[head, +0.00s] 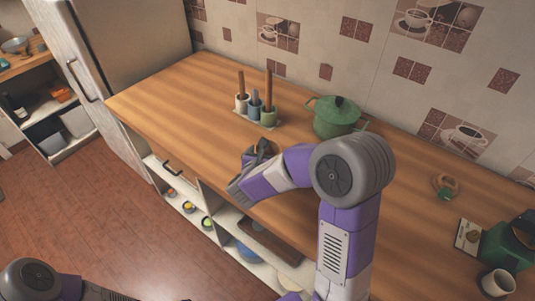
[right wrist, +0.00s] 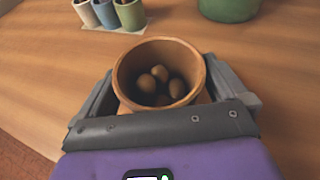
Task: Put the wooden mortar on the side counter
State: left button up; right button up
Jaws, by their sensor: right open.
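The wooden mortar (right wrist: 125,80) is a brown, round, open-topped vessel with several brown round pieces in it. It stands upright on the long wooden counter (head: 165,95). In the head view it is mostly hidden behind my right gripper (head: 258,155). In the right wrist view my right gripper (right wrist: 168,88) is open, with one finger on each side of the mortar; I cannot tell whether they touch it. At the far left stands a shelf unit with a wooden top (head: 22,66), possibly the side counter. My left arm shows at the bottom left, its gripper out of frame.
Several small pots with upright sticks (head: 254,109) stand on a tray behind the mortar. A green lidded pot (head: 335,118) is to their right. A fridge (head: 120,45) stands between the long counter and the shelf unit. The long counter's left end is clear.

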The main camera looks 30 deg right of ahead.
jog(key=p+v, duration=0.1)
jog(key=v, duration=1.1)
jog(key=shift+p, duration=0.35)
